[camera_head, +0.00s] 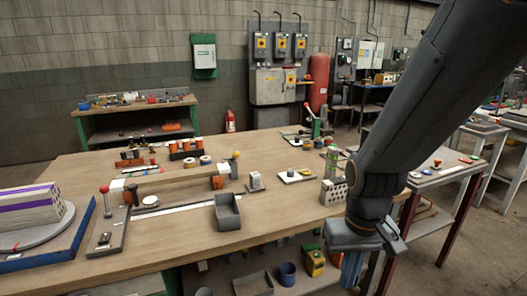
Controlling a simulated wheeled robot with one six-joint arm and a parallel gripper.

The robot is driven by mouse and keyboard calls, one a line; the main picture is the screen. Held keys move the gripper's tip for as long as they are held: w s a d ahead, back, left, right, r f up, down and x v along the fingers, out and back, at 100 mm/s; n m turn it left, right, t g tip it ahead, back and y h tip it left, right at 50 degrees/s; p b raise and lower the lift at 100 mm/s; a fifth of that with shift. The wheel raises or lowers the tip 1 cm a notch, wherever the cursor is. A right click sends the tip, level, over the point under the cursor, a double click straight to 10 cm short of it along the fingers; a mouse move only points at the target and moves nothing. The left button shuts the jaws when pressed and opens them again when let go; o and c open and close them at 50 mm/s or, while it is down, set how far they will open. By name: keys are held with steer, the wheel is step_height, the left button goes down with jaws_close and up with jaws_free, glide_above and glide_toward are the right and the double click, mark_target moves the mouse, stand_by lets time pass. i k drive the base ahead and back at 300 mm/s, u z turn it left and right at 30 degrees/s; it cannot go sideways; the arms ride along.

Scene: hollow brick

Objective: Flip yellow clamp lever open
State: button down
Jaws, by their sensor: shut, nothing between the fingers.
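The yellow clamp lever shows as a yellow knob (235,155) at the middle of the workbench, standing up above a small pale base. It is small in the view, and its hinge and jaw cannot be made out. My gripper (352,270) hangs at the lower right, pointing down, in front of the bench's front right edge. Its fingers are shut and empty. It is well apart from the lever, which lies up and to the left in the picture.
Bare wood lies along the front right.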

mark_target(236, 155)
steer(key=z, duration=0.05)
steer(key=i, duration=0.6)
steer(key=u, duration=0.7)
steer(key=i, duration=0.55)
steer(key=u, duration=0.55)
